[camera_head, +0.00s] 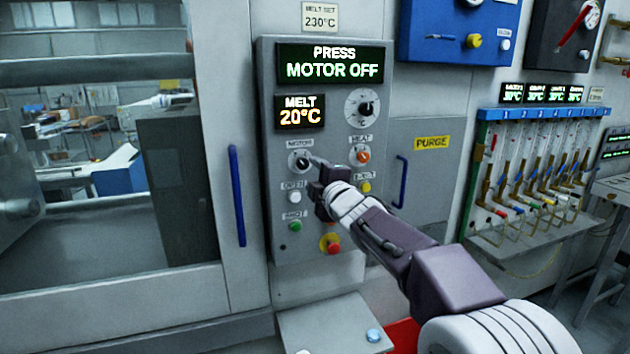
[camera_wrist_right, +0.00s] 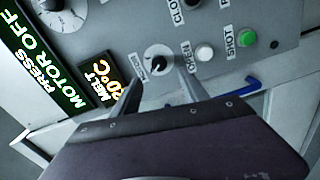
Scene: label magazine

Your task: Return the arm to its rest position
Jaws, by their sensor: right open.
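My right arm reaches in from the lower right in the head view. Its gripper (camera_head: 318,172) is in front of the grey control panel (camera_head: 268,240), just right of the black MOTOR knob (camera_head: 299,161). In the right wrist view the gripper (camera_wrist_right: 160,74) is open and empty. Its two fingers point at the MOTOR knob (camera_wrist_right: 157,58), which shows just beyond and between the fingertips. I cannot tell whether they touch it. The display (camera_head: 332,64) reads PRESS MOTOR OFF. The melt display (camera_head: 301,112) reads 20°C. My left gripper is not in view.
Beside the arm are the HEAT knob (camera_head: 363,157), the white OPEN button (camera_head: 295,198), the green SHOT button (camera_head: 295,226) and a red button (camera_head: 332,248). Blue handles (camera_head: 238,196) flank the panel. A hose manifold (camera_head: 540,114) stands at right.

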